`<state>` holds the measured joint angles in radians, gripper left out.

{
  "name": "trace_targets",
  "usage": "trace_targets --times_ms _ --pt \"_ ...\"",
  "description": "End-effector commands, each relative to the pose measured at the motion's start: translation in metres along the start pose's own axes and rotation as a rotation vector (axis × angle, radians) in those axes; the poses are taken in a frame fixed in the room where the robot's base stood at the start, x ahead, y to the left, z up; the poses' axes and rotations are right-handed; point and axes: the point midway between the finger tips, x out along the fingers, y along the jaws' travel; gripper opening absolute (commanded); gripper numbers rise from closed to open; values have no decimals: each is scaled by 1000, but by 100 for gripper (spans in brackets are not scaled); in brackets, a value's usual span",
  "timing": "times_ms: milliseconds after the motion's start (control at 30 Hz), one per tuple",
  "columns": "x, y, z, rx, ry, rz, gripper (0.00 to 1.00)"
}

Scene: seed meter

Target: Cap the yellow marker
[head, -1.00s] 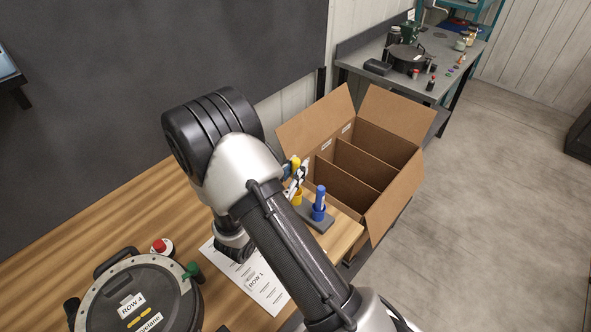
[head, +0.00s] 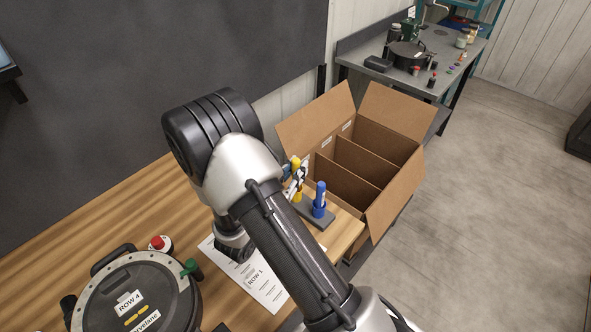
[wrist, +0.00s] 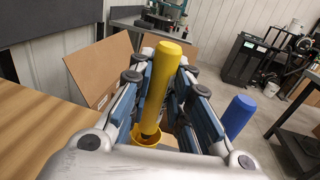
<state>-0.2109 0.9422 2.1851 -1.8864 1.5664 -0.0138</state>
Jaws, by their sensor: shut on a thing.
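The yellow marker (wrist: 167,75) stands nearly upright between the blue finger pads of my gripper (wrist: 160,90), which is shut on it. In the wrist view its lower end is at the mouth of a yellow cap (wrist: 147,142); I cannot tell how deep it sits. In the head view the yellow marker (head: 295,162) shows above the fingers (head: 299,178), with the yellow cap (head: 297,196) just below, partly hidden by my arm. A blue marker (head: 320,192) stands upright in the grey holder (head: 318,220) to the right, also in the wrist view (wrist: 238,117).
An open cardboard box (head: 384,207) with dividers stands just behind and right of the holder. A paper sheet (head: 262,285), a round black seed plate housing (head: 150,280) and a red-topped item (head: 160,244) lie on the wooden table. Open wood lies at left.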

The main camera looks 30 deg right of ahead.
Motion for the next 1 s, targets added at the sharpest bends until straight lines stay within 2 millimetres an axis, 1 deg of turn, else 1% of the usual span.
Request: trace_targets --times_ms 100,467,833,1000 --pt "0 0 -4 0 0 0 0" --pt "0 0 -4 0 0 0 0" --pt "0 0 -14 0 0 0 0" --pt "0 0 -14 1 -1 0 0"
